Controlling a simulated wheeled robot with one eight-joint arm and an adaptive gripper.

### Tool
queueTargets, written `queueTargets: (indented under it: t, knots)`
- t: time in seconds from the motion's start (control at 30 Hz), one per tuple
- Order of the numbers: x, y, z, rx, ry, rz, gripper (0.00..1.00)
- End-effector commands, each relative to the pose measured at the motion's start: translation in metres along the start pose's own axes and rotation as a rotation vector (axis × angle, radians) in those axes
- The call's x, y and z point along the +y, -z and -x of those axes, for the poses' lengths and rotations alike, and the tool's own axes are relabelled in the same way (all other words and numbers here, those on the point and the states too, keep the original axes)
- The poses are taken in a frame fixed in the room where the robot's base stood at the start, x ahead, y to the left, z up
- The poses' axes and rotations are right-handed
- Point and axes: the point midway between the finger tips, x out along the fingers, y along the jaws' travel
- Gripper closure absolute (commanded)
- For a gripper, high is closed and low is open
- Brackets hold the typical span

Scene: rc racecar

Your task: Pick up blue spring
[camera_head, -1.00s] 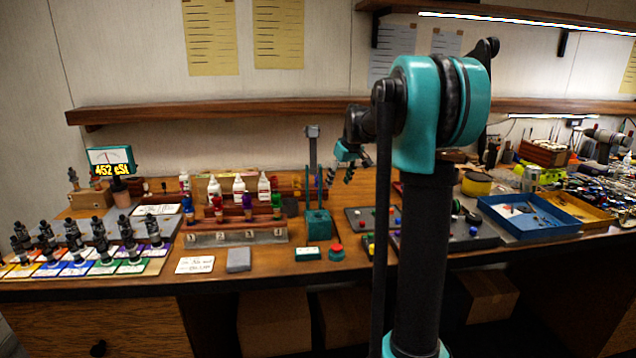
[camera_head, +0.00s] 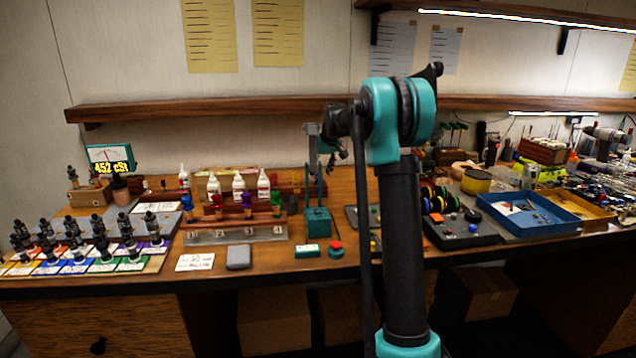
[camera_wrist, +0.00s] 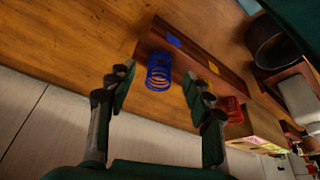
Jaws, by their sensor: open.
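The blue spring (camera_wrist: 159,72) shows in the wrist view as a coil beside a wooden strip, near a blue patch on that strip. My gripper (camera_wrist: 160,82) is open and empty, its two dark fingertips appearing on either side of the spring in the picture. I cannot tell how far beyond the fingertips the spring is. In the head view my gripper (camera_head: 328,150) hangs above the back of the bench, near the teal press.
A red spring (camera_wrist: 232,108) sits farther along the wooden strip (camera_wrist: 190,52), close to my right-hand finger. A dark round cup (camera_wrist: 272,40) is at upper right. In the head view the teal press (camera_head: 317,222) and white-capped bottles (camera_head: 238,187) stand near my gripper.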

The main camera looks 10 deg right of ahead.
Motion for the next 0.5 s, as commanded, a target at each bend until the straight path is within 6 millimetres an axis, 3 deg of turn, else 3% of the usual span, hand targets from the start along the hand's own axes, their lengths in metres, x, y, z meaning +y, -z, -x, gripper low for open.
queueTargets:
  t: [0.2, 0.43, 0.5]
  knots:
    - [0.000, 0.000, -0.029, 0.000, 0.000, 0.001, 0.49]
    - [0.000, 0.000, -0.031, 0.000, 0.000, 0.000, 0.49]
    - [0.000, 0.000, -0.031, 0.000, 0.000, 0.000, 0.56]
